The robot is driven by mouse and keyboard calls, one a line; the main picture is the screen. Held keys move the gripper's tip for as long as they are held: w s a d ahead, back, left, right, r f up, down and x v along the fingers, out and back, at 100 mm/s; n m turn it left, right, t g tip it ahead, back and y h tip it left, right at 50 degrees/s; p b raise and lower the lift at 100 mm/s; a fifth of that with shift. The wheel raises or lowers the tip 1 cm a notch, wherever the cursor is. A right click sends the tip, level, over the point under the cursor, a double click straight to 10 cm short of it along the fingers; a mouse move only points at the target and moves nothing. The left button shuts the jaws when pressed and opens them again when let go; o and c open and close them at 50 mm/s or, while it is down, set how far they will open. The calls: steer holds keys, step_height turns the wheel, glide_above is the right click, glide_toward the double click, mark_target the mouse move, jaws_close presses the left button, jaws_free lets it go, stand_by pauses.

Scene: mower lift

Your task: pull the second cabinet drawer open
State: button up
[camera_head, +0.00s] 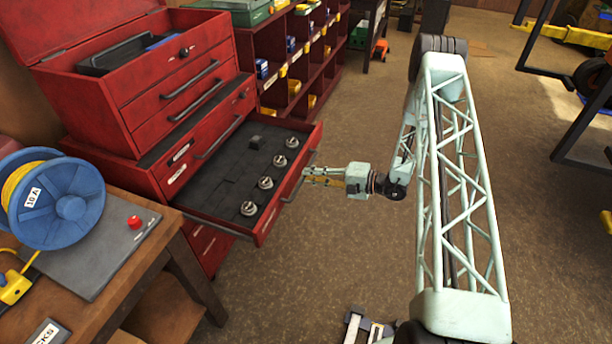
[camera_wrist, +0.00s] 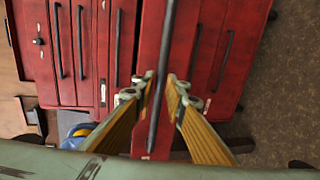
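A red tool cabinet (camera_head: 187,152) stands at the left in the head view. Its second drawer (camera_head: 262,238), below a shut drawer with white labels, is pulled well out; several metal fittings stand in its dark tray. My gripper (camera_head: 306,175) is at this drawer's front, coming from the right. In the wrist view my gripper (camera_wrist: 162,88) has one finger on each side of the dark drawer handle (camera_wrist: 154,128). Narrow strips of red show beside the handle near the fingertips, and I cannot tell whether the fingers touch it.
A wooden bench (camera_head: 150,262) with a blue cable reel (camera_head: 70,207) stands at front left. A red chest (camera_head: 120,85) sits on the cabinet, and red shelving (camera_head: 318,60) with bins stands behind. Open floor (camera_head: 335,265) lies right of the drawer, under my arm.

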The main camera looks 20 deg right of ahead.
steer(key=v, duration=0.9)
steer(key=shift+s+d, duration=0.25)
steer(key=shift+r, duration=0.1)
steer(key=shift+r, duration=0.1)
stand_by(0.3)
